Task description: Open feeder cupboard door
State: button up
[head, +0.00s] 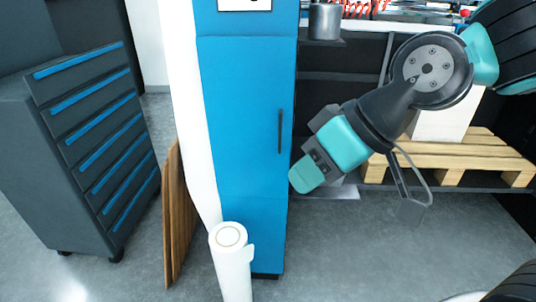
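The blue cupboard (240,130) stands upright in the middle of the head view, and its door looks closed. A black vertical bar handle (280,131) sits near the door's right edge. My gripper (307,173) is to the right of the cupboard and slightly below the handle in the picture. Its teal and grey end points down and left, close to the cupboard's right edge in the picture. I see no contact with the handle. Whether its fingers are apart or together cannot be made out, and nothing is seen held in it.
A white roll (232,262) stands before the cupboard's lower left. Brown boards (174,215) lean beside it. A dark drawer cabinet (95,140) with blue handles is at left. A wooden pallet (455,160) is at right. Grey floor (370,250) is open at front right.

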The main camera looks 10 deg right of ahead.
jog(key=w+d+f+m+t+h+b, duration=0.1)
jog(key=w+d+f+m+t+b, duration=0.1)
jog(key=w+d+f+t+b, duration=0.7)
jog(key=w+d+f+m+t+b, duration=0.1)
jog(key=w+f+t+b, duration=0.4)
jog(key=b, duration=0.7)
jog(key=r+p, duration=0.2)
jog(key=p, duration=1.2)
send_over(279, 150)
jog(key=shift+w+d+f+m, duration=0.15)
jog(key=shift+w+m, duration=0.1)
jog(key=shift+m, duration=0.05)
jog(key=shift+c, duration=0.2)
grip_shut()
